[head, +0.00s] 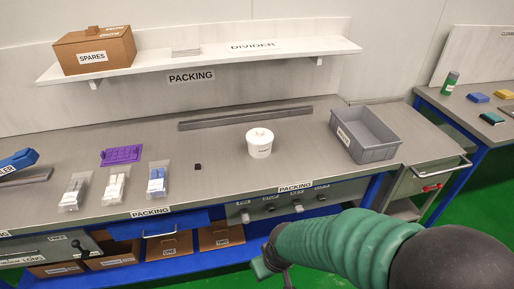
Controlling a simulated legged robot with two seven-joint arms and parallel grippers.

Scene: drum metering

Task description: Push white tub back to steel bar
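The white tub (259,146) stands upright with its lid on, near the middle of the packing bench (215,150). The steel bar (245,117) lies along the back of the bench, behind the tub, with a strip of bare bench between them. My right gripper (268,268) is low at the front, below the bench's front edge and apart from the tub. It is partly hidden by my green-sleeved arm, and its opening cannot be made out. My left gripper is not in view.
A grey bin (364,134) stands right of the tub. A small black block (198,167), several clear bags (115,186) and a purple tray (121,155) lie to the left. A shelf (215,58) with a spares box (94,50) overhangs the back.

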